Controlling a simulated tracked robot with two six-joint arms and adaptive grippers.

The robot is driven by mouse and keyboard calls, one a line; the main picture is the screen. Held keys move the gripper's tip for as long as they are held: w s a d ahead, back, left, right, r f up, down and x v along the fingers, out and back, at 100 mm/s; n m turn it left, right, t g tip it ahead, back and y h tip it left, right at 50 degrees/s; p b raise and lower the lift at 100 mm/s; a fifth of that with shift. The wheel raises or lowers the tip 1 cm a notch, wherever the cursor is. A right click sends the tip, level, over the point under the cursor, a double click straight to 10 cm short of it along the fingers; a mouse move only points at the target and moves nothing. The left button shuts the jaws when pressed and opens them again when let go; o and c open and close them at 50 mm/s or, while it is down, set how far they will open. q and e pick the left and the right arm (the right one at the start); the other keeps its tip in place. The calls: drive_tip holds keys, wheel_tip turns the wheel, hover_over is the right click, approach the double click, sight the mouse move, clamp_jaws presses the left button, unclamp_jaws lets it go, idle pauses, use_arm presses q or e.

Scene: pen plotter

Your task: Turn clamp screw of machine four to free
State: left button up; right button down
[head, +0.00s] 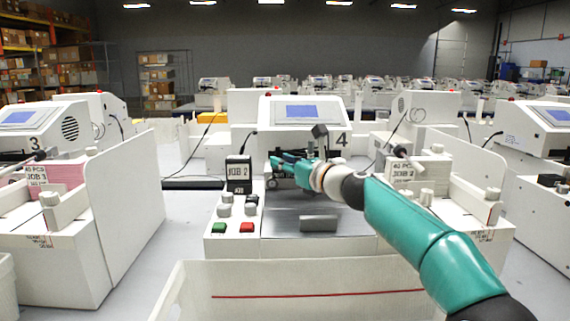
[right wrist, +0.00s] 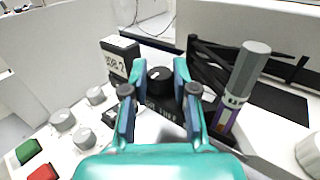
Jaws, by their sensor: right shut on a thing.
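Machine four (head: 340,140) stands in the middle of the head view, with a "4" beside its blue screen. My right gripper (head: 275,170) reaches over its bed from the right. In the right wrist view its two fingers (right wrist: 158,85) are shut on a black round knob (right wrist: 159,78), which I take for the clamp screw. The knob has a pale mark on top; the lettering below it is partly hidden. A grey hexagonal pen-like part (right wrist: 248,72) stands upright right of the fingers; it also shows in the head view (head: 320,138). My left gripper is not in view.
A "JOB 2" sign (head: 239,172) stands left of my gripper. Grey knobs and green (head: 218,228) and red (head: 247,227) buttons are in front of it. A white bin (head: 290,292) is nearest. Machine three (head: 40,118) is at left; white panels flank the work area.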

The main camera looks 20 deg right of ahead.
drive_tip(key=shift+d+r+n+g+y+p, duration=0.1)
drive_tip(key=shift+n+g+y+p, duration=0.5)
drive_tip(key=shift+y, duration=0.4)
drive_tip(key=c, duration=0.9)
unclamp_jaws()
drive_tip(key=shift+v, duration=4)
drive_tip(key=shift+f, duration=0.25)
